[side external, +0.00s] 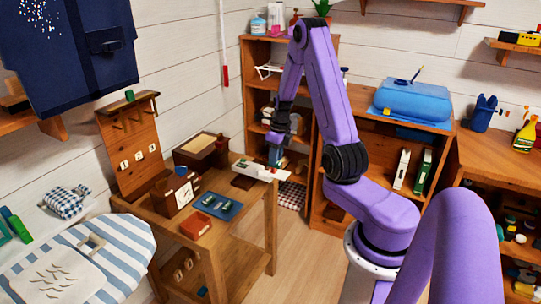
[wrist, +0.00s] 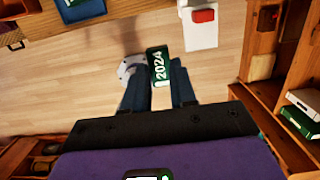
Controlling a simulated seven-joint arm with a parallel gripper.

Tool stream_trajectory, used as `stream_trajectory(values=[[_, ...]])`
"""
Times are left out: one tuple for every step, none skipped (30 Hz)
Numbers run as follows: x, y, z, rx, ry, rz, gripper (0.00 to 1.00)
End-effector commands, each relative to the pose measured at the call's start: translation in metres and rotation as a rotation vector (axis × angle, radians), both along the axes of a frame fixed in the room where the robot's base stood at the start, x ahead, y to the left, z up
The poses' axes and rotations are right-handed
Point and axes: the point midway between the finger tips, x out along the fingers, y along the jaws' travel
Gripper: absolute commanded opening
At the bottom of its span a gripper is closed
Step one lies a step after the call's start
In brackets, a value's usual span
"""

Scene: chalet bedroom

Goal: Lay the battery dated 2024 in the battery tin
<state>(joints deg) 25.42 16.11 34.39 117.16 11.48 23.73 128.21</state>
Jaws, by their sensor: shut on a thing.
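A green battery marked 2024 (wrist: 159,66) is between the fingers of my gripper (wrist: 158,84) in the wrist view, its print facing the camera. My gripper (side external: 275,152) is shut on it above the far right end of the wooden table (side external: 252,210) in the side view. A blue tray (side external: 232,214) on the table holds small green pieces with white marks; its corner also shows in the wrist view (wrist: 98,11). A white slab (side external: 249,167) with a red block (wrist: 203,16) is at the table's right end. I cannot tell which container is the battery tin.
A clock box (side external: 175,196), an open brown box (side external: 201,146) and a reddish-brown box (side external: 195,225) stand on the table. A wooden shelf unit (side external: 330,213) is to the right. Bare floor (wrist: 65,75) lies below my gripper in the wrist view.

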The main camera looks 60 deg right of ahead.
Motion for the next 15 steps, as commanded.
stream_trajectory(values=[[-0.004, 0.003, 0.003, -0.001, -0.001, -0.001, 0.0], [-0.006, 0.004, 0.004, -0.001, -0.001, 0.0, 0.0], [-0.007, 0.005, 0.005, -0.002, -0.002, 0.001, 0.0], [-0.008, 0.007, 0.005, -0.001, -0.001, 0.004, 0.0], [-0.009, 0.008, 0.006, -0.001, -0.001, 0.01, 0.0], [-0.01, 0.01, 0.006, -0.001, -0.001, 0.022, 0.0], [-0.01, 0.012, 0.007, -0.002, -0.001, 0.038, 0.0], [-0.009, 0.015, 0.008, -0.001, -0.001, 0.059, 0.0], [-0.008, 0.019, 0.008, -0.001, -0.001, 0.096, 0.0], [-0.007, 0.022, 0.009, -0.002, -0.001, 0.13, 0.0], [-0.006, 0.026, 0.009, 0.0, -0.001, 0.17, 0.0], [-0.004, 0.032, 0.01, 0.0, 0.0, 0.231, 0.0], [-0.002, 0.038, 0.011, 0.0, 0.0, 0.283, 0.0], [0.0, 0.043, 0.011, 0.0, 0.0, 0.339, 0.0], [0.003, 0.05, 0.012, -0.001, -0.001, 0.418, 0.0]])
